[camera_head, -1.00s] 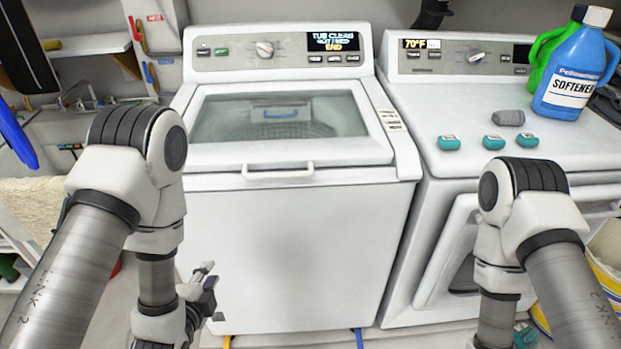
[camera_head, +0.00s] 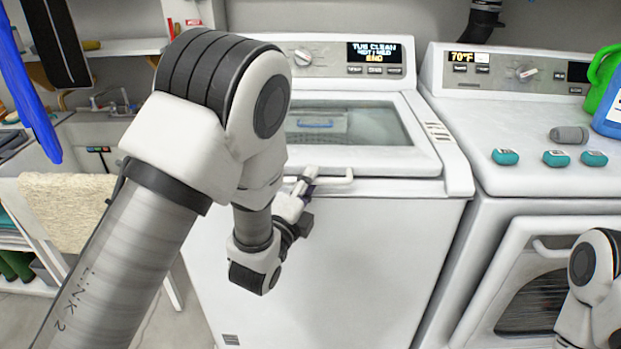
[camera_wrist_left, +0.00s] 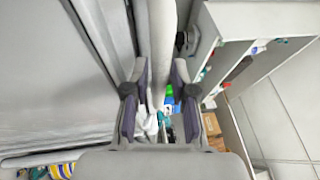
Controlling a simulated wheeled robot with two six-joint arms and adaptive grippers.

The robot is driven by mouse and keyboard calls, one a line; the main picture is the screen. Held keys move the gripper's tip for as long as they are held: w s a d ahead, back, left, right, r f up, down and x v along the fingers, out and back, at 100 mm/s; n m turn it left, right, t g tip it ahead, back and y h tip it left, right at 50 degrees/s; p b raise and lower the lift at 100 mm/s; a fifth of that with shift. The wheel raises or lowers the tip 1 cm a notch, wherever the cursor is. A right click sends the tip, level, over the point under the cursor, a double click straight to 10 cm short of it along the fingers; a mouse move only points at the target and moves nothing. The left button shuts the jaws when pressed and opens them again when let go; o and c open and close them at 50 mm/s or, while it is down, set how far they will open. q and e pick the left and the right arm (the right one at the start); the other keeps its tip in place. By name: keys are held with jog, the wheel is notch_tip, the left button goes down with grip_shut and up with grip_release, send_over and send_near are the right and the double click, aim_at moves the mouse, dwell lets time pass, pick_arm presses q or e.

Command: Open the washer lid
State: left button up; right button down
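The white washer (camera_head: 345,255) stands in the middle of the head view. Its lid (camera_head: 425,162) is down, with a glass window and a white bar handle (camera_head: 338,184) along its front edge. My left gripper (camera_head: 303,186) is at the left part of this handle, partly hidden by its own wrist. In the left wrist view my left gripper (camera_wrist_left: 158,95) has its two fingers apart. A pale bar, seemingly the handle (camera_wrist_left: 161,40), runs up the picture between the fingertips; I cannot tell if they touch it. My right gripper is out of view.
The dryer (camera_head: 520,195) stands right of the washer, with several teal pods, a grey item (camera_head: 569,135) and a blue softener bottle (camera_head: 608,115) on top. A sink (camera_head: 100,140) and a beige towel (camera_head: 70,210) are at the left.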

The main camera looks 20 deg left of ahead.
pick_arm(q)
jog(key=shift+w, duration=0.2)
grip_shut()
